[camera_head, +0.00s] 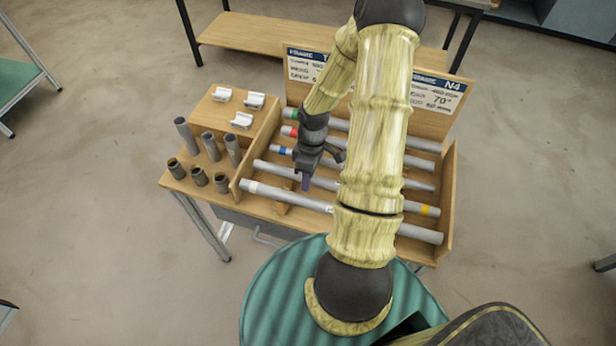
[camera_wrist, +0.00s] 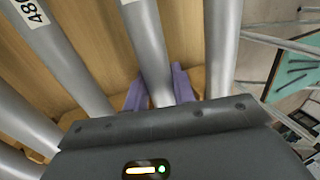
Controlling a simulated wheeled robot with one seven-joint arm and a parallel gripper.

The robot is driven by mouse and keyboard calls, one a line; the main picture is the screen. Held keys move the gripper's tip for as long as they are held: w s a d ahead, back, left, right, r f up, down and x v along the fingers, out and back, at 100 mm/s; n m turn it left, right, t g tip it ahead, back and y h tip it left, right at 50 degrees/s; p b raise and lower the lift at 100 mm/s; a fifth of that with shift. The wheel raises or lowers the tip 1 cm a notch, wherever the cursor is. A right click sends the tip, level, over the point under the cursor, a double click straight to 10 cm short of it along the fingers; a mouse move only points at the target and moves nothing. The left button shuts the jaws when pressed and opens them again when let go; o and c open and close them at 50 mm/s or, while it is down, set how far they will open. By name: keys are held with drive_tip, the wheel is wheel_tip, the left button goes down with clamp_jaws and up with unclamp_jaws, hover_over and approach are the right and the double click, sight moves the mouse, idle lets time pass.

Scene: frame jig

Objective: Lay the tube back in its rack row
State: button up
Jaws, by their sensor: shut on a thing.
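A rack (camera_head: 447,185) of wooden rows holds several long grey tubes, some with coloured bands. My gripper (camera_head: 306,183) reaches down over the front part of the rack. Its purple fingers (camera_wrist: 160,96) are shut around a grey tube (camera_wrist: 150,55), which looks like the second tube from the front in the head view (camera_head: 275,169). This tube lies roughly parallel to its neighbours. I cannot tell whether it rests in its row or is slightly raised. My arm hides the middle of several tubes.
The front tube (camera_head: 257,188) lies close beside the held one. Short upright tubes and dark-topped fittings (camera_head: 200,177) stand at the left, with white clips (camera_head: 241,120) behind. Sign boards (camera_head: 437,92) rise at the back. A bench (camera_head: 260,35) stands beyond.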

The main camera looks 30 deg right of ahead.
drive_tip(key=shift+f, duration=0.1)
drive_tip(key=o, duration=1.1)
drive_tip(key=shift+c, duration=0.2)
drive_tip(key=v, duration=1.7)
drive_tip(key=shift+r+p, duration=0.25)
drive_tip(key=shift+p, duration=0.05)
drive_tip(key=shift+w, duration=0.1)
